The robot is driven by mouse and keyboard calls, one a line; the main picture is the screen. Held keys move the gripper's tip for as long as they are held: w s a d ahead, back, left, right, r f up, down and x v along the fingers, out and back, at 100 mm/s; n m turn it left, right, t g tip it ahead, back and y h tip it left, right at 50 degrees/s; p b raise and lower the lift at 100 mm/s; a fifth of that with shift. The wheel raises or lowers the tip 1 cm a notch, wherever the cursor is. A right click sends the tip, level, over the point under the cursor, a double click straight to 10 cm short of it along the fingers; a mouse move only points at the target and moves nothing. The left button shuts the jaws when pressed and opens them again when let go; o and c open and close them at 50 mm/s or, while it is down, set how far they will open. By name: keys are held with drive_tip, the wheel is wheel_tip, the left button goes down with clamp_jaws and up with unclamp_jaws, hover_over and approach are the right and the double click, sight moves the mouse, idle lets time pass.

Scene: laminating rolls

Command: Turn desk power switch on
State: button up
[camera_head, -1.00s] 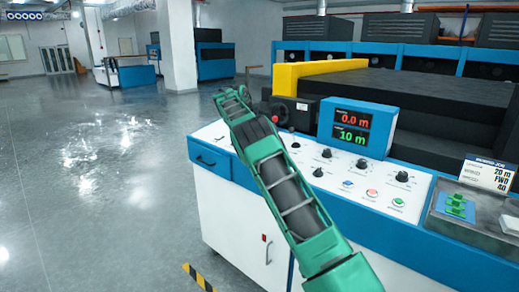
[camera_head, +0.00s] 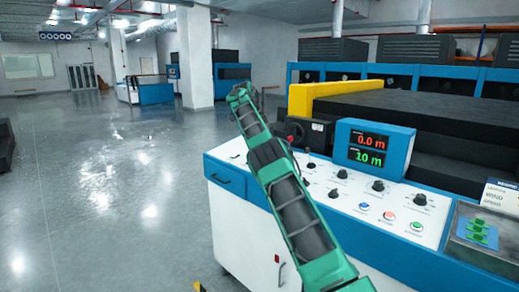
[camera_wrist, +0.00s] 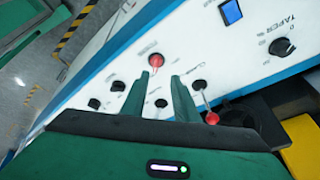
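The control desk's sloped white panel (camera_head: 340,200) carries several black knobs and coloured buttons. I cannot tell which control is the power switch. In the wrist view, a red knob (camera_wrist: 155,60) is just beyond my gripper's left fingertip. Small black controls (camera_wrist: 118,86) lie to the left, and another black knob (camera_wrist: 198,85) lies right of the right finger. My gripper (camera_wrist: 161,80) is open over the panel, with no object held between its fingers. Contact cannot be told. In the head view my green arm reaches past the desk's left end; the fingers are not clear there.
A display box (camera_head: 373,146) reading 0.0 m and 10 m stands on the desk. A red-ball lever (camera_wrist: 211,118) is close right of my gripper. A yellow machine guard (camera_head: 330,92) rises behind the panel. Open floor (camera_head: 90,190) lies to the left.

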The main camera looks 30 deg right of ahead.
drive_tip(key=shift+w+a+r, duration=0.1)
drive_tip(key=shift+a+r, duration=0.05)
drive_tip(key=shift+r, duration=0.4)
